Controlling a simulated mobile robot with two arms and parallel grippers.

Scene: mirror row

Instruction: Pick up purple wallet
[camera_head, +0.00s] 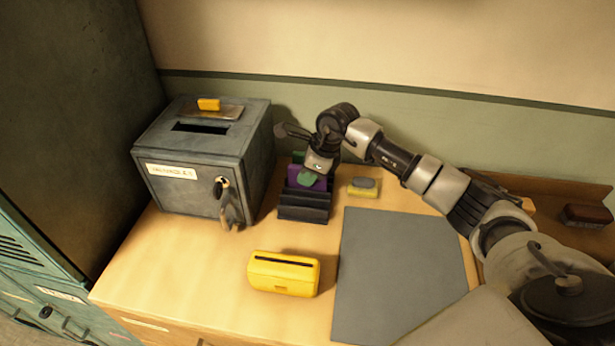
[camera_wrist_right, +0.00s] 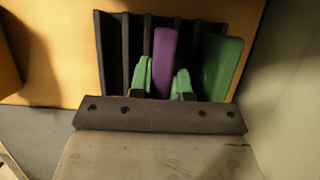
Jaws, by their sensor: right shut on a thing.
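The purple wallet (camera_head: 293,172) stands in a dark slotted rack (camera_head: 303,213) beside the grey metal box. In the right wrist view the purple wallet (camera_wrist_right: 163,60) is upright between the two green-padded fingers of my right gripper (camera_wrist_right: 163,82). The right gripper (camera_head: 311,177) reaches down over the rack in the head view and is shut on the wallet. The wallet's lower part is hidden in the rack, and I cannot tell whether it is raised. A green wallet (camera_wrist_right: 222,66) stands in another slot of the rack. My left gripper is not in view.
A grey lockbox (camera_head: 200,150) with a top slot and hanging keys stands left of the rack. A yellow slotted case (camera_head: 283,274) lies in front. A small yellow block with a grey top (camera_head: 363,188) is right of the rack. A grey mat (camera_head: 400,270) lies bare.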

